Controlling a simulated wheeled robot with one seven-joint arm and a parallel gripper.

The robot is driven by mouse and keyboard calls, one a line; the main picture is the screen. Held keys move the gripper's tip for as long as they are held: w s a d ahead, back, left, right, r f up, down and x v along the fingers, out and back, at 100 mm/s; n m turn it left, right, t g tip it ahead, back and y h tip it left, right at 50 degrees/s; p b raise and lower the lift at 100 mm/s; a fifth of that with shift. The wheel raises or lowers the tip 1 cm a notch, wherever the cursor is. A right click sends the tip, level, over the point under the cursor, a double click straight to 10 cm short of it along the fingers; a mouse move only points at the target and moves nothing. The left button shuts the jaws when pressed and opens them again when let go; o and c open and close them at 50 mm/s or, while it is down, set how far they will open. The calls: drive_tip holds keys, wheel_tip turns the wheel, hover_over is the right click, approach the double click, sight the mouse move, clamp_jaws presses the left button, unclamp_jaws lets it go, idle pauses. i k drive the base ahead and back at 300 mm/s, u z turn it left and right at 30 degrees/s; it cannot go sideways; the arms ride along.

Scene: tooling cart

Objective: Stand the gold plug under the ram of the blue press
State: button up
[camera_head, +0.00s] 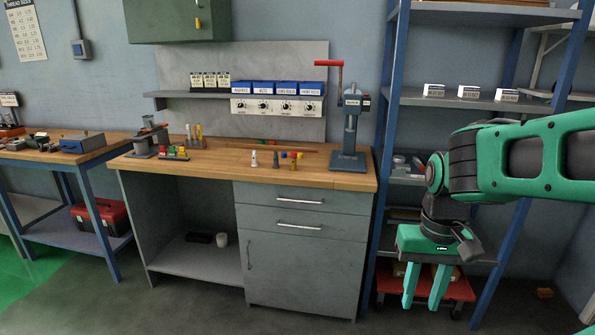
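The blue press (351,130) stands at the right end of the wooden bench top, with a red lever at its upper left. Its ram is too small to make out clearly. A small brownish-gold upright piece (276,161) stands on the bench left of the press, apart from it. It looks like the gold plug, but at this size I cannot be sure. My gripper (425,300) hangs at the right, well away from the bench top, pointing down. Its two green fingers are apart with nothing between them.
A blue-posted shelf rack (462,102) stands behind my arm, with a red cart (460,290) below. The bench front right of centre is clear.

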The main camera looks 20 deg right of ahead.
sight(348, 165)
drive_tip(key=u, duration=3.65)
drive_tip(key=k, duration=2.5)
drive_tip(key=z, duration=1.65)
